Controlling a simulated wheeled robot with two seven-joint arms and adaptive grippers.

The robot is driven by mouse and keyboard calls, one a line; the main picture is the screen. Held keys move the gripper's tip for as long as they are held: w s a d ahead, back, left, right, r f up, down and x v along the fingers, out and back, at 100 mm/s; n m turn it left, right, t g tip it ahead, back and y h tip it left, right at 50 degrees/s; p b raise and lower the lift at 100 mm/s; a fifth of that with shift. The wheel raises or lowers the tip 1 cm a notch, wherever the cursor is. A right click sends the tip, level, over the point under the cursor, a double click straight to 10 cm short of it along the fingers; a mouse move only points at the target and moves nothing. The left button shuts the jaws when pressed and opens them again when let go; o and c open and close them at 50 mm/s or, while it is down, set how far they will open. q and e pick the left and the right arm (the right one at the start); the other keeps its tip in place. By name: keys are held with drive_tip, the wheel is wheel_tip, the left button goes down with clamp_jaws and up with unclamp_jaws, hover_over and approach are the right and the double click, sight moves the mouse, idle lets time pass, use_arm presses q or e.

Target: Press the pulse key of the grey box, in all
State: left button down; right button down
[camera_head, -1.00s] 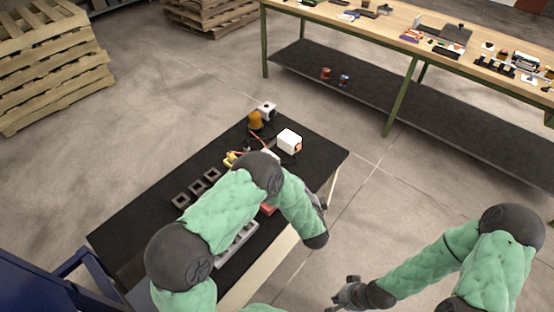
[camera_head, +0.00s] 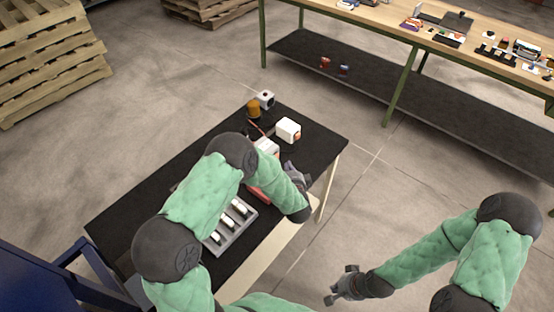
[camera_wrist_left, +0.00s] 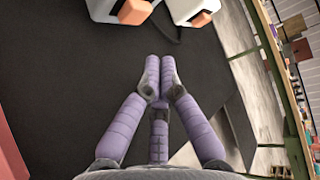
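A white box with an orange part (camera_head: 288,130) stands on the black table. A second pale box (camera_head: 266,147) is partly hidden behind my left arm. A small pale box with a dark round spot (camera_head: 265,99) stands at the far corner. I cannot tell which is the grey box. The left wrist view shows two white boxes at its top edge, one with an orange block (camera_wrist_left: 135,12) and one with an orange block (camera_wrist_left: 201,18). My left gripper (camera_wrist_left: 160,60) has its fingertips together, empty, short of both boxes. My right gripper (camera_head: 336,294) hangs off the table, apart from everything.
An orange beacon (camera_head: 253,109) stands beside the far pale box. A grey slotted tray (camera_head: 221,242) and a red object (camera_head: 258,194) lie near my left arm. A long wooden bench (camera_head: 390,25) stands behind. A dark cable (camera_wrist_left: 165,35) lies by the boxes.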

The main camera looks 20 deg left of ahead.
use_arm(q)
drive_tip(key=shift+w+a, duration=0.3)
drive_tip(key=shift+a, duration=0.35)
drive_tip(key=shift+w+a, duration=0.25)
drive_tip(key=shift+a, duration=0.35)
drive_tip(key=shift+a, duration=0.15)
idle(0.5)
drive_tip(key=shift+w+a, duration=0.15)
drive_tip(key=shift+a, duration=0.1)
drive_tip(key=shift+w+a, duration=0.3)
drive_tip(key=shift+a, duration=0.35)
idle(1.5)
drive_tip(key=shift+d, duration=0.15)
drive_tip(key=shift+s+d+p, duration=0.5)
drive_tip(key=shift+d+p, duration=0.05)
drive_tip(key=shift+d, duration=0.35)
